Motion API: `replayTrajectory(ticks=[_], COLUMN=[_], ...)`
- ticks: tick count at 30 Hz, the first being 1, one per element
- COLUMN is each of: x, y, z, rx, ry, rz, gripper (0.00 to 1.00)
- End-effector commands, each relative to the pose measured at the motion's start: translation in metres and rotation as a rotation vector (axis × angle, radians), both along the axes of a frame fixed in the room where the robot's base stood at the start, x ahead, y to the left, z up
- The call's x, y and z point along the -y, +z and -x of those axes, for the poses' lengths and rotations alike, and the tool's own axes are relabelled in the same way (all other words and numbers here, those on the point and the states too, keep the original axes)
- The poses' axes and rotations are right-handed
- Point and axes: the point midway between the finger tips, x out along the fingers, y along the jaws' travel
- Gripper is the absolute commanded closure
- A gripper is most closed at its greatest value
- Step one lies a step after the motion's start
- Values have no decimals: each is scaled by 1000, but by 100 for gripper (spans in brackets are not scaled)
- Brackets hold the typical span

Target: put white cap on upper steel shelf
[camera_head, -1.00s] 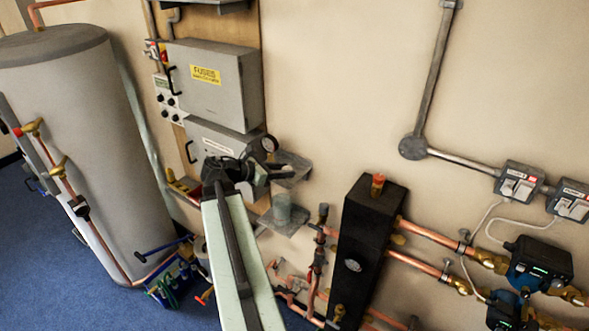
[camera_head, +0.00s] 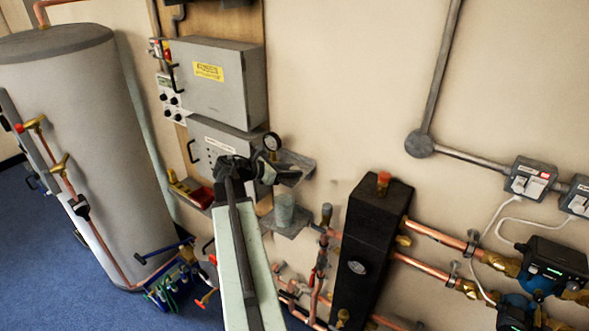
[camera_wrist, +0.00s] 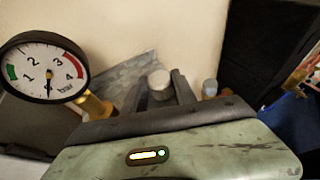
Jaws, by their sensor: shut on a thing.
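My gripper (camera_head: 283,173) is beside the upper steel shelf (camera_head: 299,163), which is fixed to the wall right of the grey boxes. In the wrist view, my gripper (camera_wrist: 160,88) is shut on the white cap (camera_wrist: 159,78), whose pale round top shows between the two dark fingers. A mottled grey plate, seemingly the upper shelf (camera_wrist: 122,77), lies behind and left of the fingers; whether the cap touches it I cannot tell. The cap is not clearly visible in the head view.
A pressure gauge (camera_wrist: 45,68) stands close left of my gripper. A lower shelf (camera_head: 296,231) holds a grey-green cylinder (camera_head: 284,208). A black column (camera_head: 370,235) with copper pipes stands to the right. A grey-blue round end (camera_wrist: 210,87) shows right of the fingers.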

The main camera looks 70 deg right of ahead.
Motion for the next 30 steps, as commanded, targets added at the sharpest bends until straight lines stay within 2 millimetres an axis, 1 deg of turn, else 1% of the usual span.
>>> replayTrajectory(ticks=[1,2,3,4,12,16,20,24,27,30], x=[0,0,0,0,1,-2,-22,-49,-65,-78], y=[-4,-3,-2,-2,-2,5,17,32,40,45], z=[0,1,1,1,2,0,-14,-35,-48,-57], rx=[0,0,0,0,0,0,0,-1,1,-1], ry=[-1,-1,-1,-1,-2,-2,0,0,0,-2], rz=[0,0,0,0,0,0,0,-1,1,0], gripper=[100,65,54,46,46,46,46,46,46,46])
